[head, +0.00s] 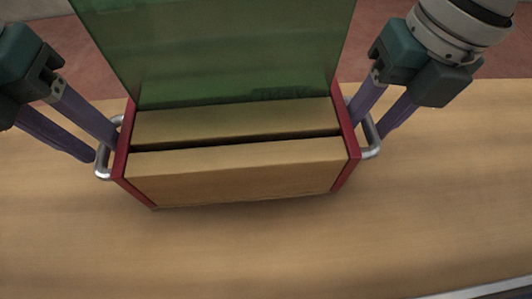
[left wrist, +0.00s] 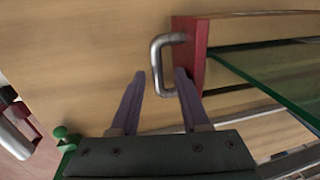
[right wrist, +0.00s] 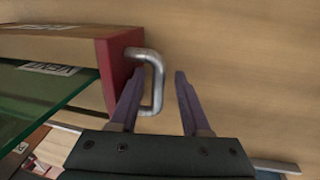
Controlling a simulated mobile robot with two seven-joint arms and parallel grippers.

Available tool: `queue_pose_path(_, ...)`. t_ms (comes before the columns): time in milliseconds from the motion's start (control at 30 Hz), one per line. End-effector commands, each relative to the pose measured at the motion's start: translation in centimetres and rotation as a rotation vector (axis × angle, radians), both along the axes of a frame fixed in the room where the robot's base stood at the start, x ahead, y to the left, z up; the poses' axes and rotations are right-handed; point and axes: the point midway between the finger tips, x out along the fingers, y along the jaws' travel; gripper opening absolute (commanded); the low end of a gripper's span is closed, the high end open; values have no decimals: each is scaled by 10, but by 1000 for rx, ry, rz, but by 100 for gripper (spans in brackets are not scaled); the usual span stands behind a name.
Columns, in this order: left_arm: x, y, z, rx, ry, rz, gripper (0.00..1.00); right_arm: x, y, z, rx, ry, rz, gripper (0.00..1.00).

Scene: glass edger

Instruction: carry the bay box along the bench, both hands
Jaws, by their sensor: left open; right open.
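The bay box (head: 240,178) stands on the bench, with pale wooden long sides, red end panels and a green glass sheet (head: 215,50) upright in its slot. A metal handle sticks out at each end: the left handle (head: 102,165) and the right handle (head: 374,150). My left gripper (head: 103,150) is open at the left handle; in the left wrist view the handle's bar (left wrist: 155,65) lies between its fingertips. My right gripper (head: 368,130) is open at the right handle; in the right wrist view that bar (right wrist: 158,85) lies between its fingertips. Neither gripper is closed on a handle.
The wooden bench (head: 260,245) is bare in front of the box and to both sides. A pale strip (head: 500,286) runs along its edge at lower right. A reddish floor shows behind. In the left wrist view, a green knobbed part (left wrist: 65,138) is at lower left.

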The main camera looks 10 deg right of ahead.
Motion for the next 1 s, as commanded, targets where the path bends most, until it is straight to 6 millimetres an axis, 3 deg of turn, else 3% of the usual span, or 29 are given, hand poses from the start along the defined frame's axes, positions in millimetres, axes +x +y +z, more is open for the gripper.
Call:
queue_pose_path(200,6,10,37,7,-11,3,47,0,0,1,1,1,0,47)
queue_pose_path(467,7,14,57,8,-12,4,47,1,0,6,2,-2,0,47)
queue_pose_path(567,7,14,58,9,-12,4,47,1,-3,18,1,-4,-1,47)
queue_pose_path(1000,8,14,57,9,-12,4,47,-1,-18,106,-1,-3,0,47)
